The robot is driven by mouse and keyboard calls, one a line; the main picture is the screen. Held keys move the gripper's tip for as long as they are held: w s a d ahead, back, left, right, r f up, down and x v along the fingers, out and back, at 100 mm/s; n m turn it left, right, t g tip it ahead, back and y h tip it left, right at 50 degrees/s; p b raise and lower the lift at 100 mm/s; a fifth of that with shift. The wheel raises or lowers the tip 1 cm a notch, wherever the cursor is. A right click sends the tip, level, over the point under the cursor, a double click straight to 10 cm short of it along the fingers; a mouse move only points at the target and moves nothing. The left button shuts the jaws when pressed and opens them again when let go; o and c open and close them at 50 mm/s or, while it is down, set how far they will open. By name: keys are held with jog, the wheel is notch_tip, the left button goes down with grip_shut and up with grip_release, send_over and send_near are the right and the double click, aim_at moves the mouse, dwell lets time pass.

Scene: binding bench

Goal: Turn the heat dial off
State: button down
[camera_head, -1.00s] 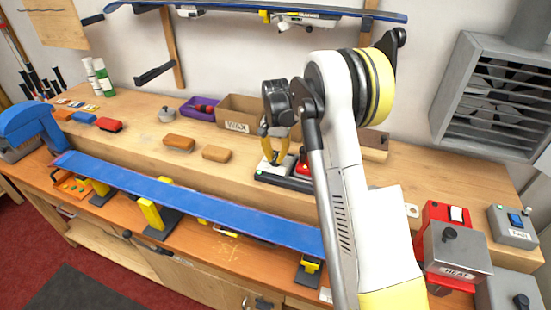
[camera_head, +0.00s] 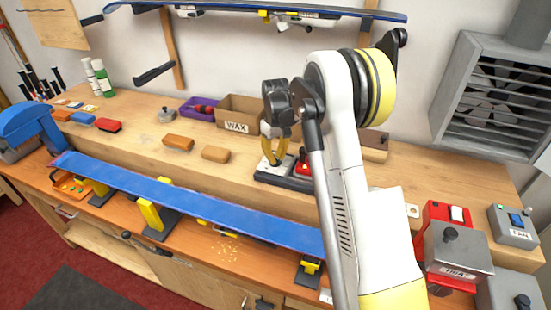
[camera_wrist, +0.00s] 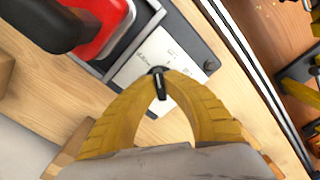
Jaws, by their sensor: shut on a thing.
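A small black dial (camera_wrist: 158,76) with a pale pointer line stands on a white panel (camera_wrist: 146,62) in the wrist view. The panel is part of a dark base, which shows in the head view (camera_head: 272,172) on the bench. My gripper (camera_wrist: 160,88) has its yellow fingers closed around the dial, one on each side. In the head view my gripper (camera_head: 274,160) points down at the panel. The print on the panel is too small to read. My fingers partly hide the dial.
A red iron (camera_wrist: 98,25) with a black handle rests beside the panel. A cardboard WAX box (camera_head: 237,127) stands behind, to the left. A blue ski (camera_head: 190,205) lies along the front. A grey box labelled HEAT (camera_head: 456,252) and a FAN switch (camera_head: 514,222) are at right.

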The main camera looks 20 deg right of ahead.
aim_at(276, 157)
jog(key=n, duration=0.4)
jog(key=shift+n, duration=0.4)
dwell(0.4)
jog(key=c, duration=1.5)
grip_release()
notch_tip(276, 157, up, 12)
